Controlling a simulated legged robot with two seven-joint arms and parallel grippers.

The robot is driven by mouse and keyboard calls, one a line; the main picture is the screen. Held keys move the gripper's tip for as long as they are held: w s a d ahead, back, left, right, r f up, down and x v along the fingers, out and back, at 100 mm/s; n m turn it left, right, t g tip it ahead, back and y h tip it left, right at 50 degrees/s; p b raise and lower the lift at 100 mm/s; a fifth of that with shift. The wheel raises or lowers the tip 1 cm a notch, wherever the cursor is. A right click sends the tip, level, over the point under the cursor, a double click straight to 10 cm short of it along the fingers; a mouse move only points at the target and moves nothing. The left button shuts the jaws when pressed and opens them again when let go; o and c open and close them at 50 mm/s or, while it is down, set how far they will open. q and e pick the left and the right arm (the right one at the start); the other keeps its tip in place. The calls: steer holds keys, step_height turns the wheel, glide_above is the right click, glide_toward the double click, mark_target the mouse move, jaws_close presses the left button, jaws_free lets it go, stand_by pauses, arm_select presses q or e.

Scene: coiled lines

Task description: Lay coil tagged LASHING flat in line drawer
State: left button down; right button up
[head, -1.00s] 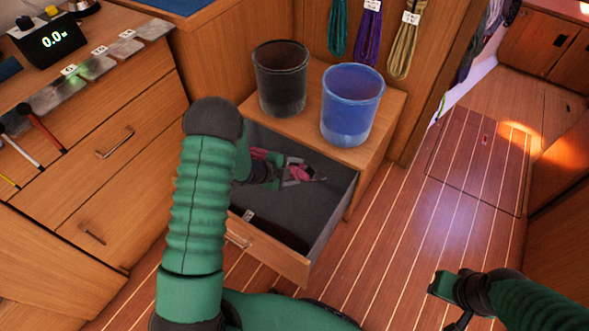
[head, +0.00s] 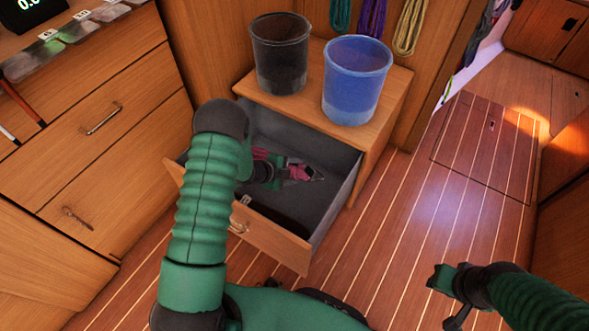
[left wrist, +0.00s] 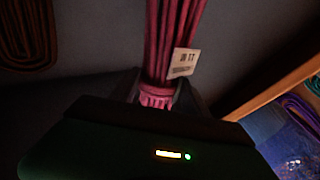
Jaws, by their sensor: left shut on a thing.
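My left gripper (head: 275,174) is inside the open line drawer (head: 268,246), shut on a pink-magenta coil (head: 299,173). In the left wrist view the coil (left wrist: 172,40) runs up from between the fingers (left wrist: 157,92), with a white tag (left wrist: 183,62) whose print is too blurred to read. I cannot tell whether the coil touches the drawer floor. Part of it is hidden by my gripper and arm. My right gripper (head: 449,297) is empty and looks open, over the floor at lower right, away from the drawer.
A black bucket (head: 279,60) and a blue bucket (head: 355,85) stand on the cabinet above the drawer. Several coils (head: 372,15) hang behind. A brown coil (left wrist: 28,32) lies at upper left in the left wrist view. The plank floor at right is clear.

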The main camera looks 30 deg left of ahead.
arm_select(q)
step_height(320, 180, down, 6)
steer(key=b, duration=0.3)
steer(key=shift+b, duration=0.3)
steer(key=shift+c, duration=2.2)
jaws_free()
